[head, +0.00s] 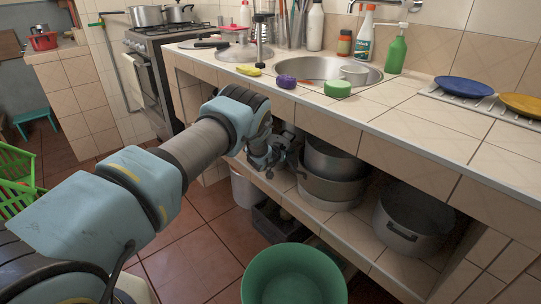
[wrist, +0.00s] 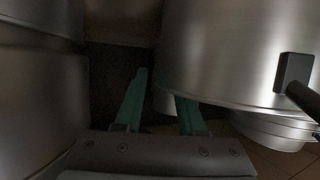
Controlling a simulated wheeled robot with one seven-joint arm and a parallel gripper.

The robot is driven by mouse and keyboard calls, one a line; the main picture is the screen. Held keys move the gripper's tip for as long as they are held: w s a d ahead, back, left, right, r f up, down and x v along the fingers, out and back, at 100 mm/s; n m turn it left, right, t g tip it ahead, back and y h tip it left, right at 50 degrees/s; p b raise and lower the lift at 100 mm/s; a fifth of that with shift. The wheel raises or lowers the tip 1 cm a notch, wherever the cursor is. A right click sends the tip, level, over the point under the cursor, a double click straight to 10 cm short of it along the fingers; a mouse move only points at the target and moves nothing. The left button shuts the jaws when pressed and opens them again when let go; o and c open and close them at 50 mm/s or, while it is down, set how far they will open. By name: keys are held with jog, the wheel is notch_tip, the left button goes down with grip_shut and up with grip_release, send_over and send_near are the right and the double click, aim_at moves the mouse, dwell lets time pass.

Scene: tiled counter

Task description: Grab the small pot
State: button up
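My gripper (head: 270,160) reaches under the counter, just left of a stack of metal pots (head: 333,190) on the lower shelf. In the wrist view its two green fingers (wrist: 161,100) are apart. A shiny metal pot (wrist: 225,50) with a black handle (wrist: 294,75) fills the upper right there. This pot covers the tip of the right finger; I cannot tell if they touch. The left finger stands in the dark gap left of the pot. Which of these pots is the small one is not clear. Nothing is seen gripped.
More metal vessels (wrist: 35,110) stand close on the left in the wrist view. A large pot (head: 412,222) sits farther right on the shelf. A green tub (head: 293,275) and a dark crate (head: 277,222) are below.

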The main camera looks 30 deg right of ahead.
grip_shut()
jog(key=shift+a+f, duration=0.1)
jog(key=shift+a, duration=0.05)
dwell(1.2)
